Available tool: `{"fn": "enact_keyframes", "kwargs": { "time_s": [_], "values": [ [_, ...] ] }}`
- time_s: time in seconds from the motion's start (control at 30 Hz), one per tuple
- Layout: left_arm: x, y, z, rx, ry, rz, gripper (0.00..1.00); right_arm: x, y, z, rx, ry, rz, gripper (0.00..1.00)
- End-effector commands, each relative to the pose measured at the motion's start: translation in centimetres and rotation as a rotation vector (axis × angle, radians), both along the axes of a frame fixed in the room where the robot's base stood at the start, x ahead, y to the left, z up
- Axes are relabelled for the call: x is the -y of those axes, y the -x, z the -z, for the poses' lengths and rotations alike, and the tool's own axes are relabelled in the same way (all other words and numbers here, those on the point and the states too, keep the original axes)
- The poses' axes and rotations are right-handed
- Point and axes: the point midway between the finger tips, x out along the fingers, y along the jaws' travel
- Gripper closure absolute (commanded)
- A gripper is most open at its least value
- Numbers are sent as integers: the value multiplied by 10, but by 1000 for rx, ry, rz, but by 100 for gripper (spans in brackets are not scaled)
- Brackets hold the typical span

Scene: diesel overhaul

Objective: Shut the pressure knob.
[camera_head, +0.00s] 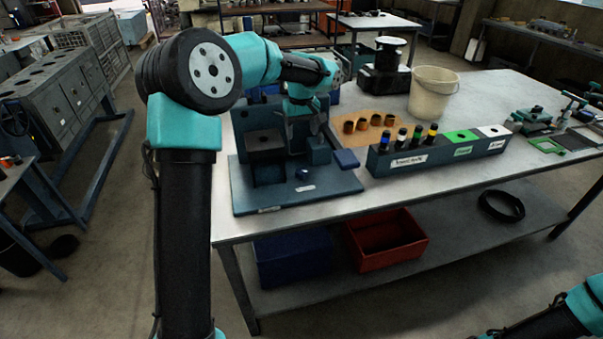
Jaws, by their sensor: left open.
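A dark blue-grey test stand (236,190) sits on the left part of the metal workbench. My left arm reaches over the bench from the left. My left gripper (304,134) points down over the stand, above and behind the knob, apart from it. It is open; its fingers are small and partly lost against the dark stand. My right gripper is out of view; only part of the right arm shows bottom right.
A labelled rack (440,160) with several dark cylinders and green and white sections stands right of the stand. A red bin (384,246) is on the lower shelf.

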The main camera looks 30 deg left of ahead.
Motion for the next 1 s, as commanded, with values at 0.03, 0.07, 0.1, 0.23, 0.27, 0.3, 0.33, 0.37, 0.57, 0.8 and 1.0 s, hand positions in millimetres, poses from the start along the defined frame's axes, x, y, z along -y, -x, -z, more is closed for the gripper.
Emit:
{"fn": "enact_keyframes", "kwargs": {
  "time_s": [0.03,0.07,0.1,0.23,0.27,0.3,0.33,0.37,0.57,0.8,1.0],
  "values": [
    [0,0,4,-2,-1,0,31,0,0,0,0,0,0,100],
    [0,0,7,-1,0,0,31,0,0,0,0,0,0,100],
    [0,0,11,-3,0,1,31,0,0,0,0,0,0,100],
    [0,1,29,-3,0,1,31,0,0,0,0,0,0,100],
    [0,1,34,-4,0,1,31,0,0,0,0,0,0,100],
    [0,1,41,-3,0,1,31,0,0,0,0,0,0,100],
    [-1,1,46,-4,0,1,31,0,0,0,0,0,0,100],
    [0,1,52,-4,0,1,31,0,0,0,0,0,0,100],
    [0,1,86,-3,1,1,31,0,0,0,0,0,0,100],
    [0,0,127,-4,0,1,31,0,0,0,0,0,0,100],
    [0,0,156,-3,0,2,31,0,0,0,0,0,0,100]
  ]
}}
